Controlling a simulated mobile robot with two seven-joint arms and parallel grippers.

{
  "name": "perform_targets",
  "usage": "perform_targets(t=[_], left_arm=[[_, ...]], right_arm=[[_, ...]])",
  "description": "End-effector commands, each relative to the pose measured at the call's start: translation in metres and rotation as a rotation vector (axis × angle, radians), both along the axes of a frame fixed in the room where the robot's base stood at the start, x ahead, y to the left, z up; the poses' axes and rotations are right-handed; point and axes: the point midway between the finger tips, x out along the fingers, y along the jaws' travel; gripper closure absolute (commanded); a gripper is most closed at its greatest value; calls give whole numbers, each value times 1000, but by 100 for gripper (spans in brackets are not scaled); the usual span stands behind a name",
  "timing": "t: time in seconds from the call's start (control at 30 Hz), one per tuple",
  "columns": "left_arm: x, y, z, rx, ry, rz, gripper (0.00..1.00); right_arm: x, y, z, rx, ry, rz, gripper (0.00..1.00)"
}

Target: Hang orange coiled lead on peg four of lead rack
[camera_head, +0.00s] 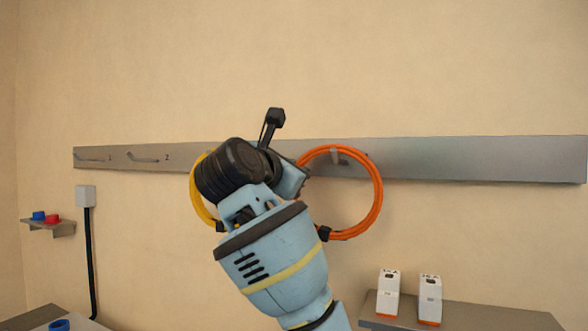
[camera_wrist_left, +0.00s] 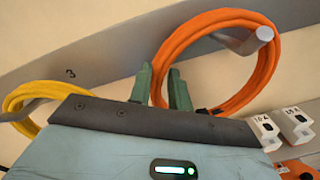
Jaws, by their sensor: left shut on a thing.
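The orange coiled lead (camera_head: 378,190) hangs as a ring at the lead rack (camera_head: 470,160), right of my left arm. Peg four (camera_head: 336,157) shows inside the ring, just under its top. In the left wrist view the peg (camera_wrist_left: 262,35) passes through the orange ring (camera_wrist_left: 262,75), with its tip toward the camera. My left gripper (camera_wrist_left: 162,88) has its green fingers shut on the left side of the ring. In the head view this gripper (camera_head: 302,174) is at the ring's left edge, its fingertips mostly hidden. My right gripper is not in view.
A yellow coiled lead (camera_head: 197,200) hangs left of the orange one, partly behind my arm. Pegs one (camera_head: 90,158) and two (camera_head: 143,159) are bare. Two white devices (camera_head: 388,295) stand on a shelf (camera_head: 480,318) below right. A small shelf (camera_head: 50,226) holds blue and red items.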

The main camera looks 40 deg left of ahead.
Motion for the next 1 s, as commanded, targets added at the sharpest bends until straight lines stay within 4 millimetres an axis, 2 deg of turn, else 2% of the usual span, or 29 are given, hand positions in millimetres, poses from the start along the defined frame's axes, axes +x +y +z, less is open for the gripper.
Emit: perform_targets(t=[0.17, 0.2, 0.4, 1.0], left_arm=[[-1, 0, 2, 0, -5, 1, 100], [-1, 0, 2, 0, -5, 1, 78], [-1, 0, 1, 0, -4, 0, 55], [3, 1, 0, 0, 1, 0, 55]], right_arm=[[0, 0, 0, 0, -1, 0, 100], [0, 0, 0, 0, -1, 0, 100], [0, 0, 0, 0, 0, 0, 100], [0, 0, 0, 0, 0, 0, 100]])
